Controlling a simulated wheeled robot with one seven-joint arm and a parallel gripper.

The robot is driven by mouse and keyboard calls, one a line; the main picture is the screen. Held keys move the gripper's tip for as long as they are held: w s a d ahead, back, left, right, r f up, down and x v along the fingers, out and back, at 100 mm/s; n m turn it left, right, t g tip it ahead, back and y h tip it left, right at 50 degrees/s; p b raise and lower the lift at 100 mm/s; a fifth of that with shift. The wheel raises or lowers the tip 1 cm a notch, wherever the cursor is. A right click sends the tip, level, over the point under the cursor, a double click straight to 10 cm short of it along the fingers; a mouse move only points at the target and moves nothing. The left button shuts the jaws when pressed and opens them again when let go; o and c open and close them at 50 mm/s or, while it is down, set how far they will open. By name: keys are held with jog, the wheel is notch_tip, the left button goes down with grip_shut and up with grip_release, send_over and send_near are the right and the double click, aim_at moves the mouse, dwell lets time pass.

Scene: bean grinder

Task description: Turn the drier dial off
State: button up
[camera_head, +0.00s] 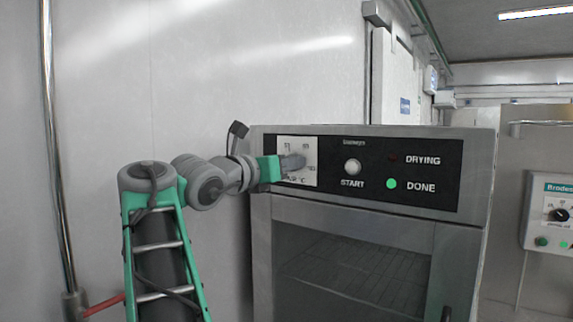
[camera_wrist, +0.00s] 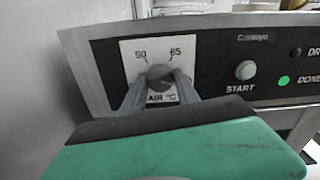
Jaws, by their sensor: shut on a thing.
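The drier (camera_head: 378,220) stands against the wall with a black control panel on its top front. My gripper (camera_head: 292,162) reaches the plate from the left in the head view and hides most of the dial there. In the wrist view my gripper (camera_wrist: 160,82) has one finger on each side of the dial, shut on it. Where the dial points is hard to tell.
A white START button (camera_head: 352,167) sits right of the dial. The green DONE light (camera_head: 391,183) is lit and the DRYING light (camera_head: 393,158) is dark. A second control box (camera_head: 549,212) hangs at the far right. A metal pipe (camera_head: 54,150) stands at the left.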

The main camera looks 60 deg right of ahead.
grip_shut()
jog(key=shift+f+n, duration=0.1)
jog(key=shift+n, duration=0.2)
jog(key=shift+m+p, duration=3.7)
jog(key=shift+m, duration=11.6)
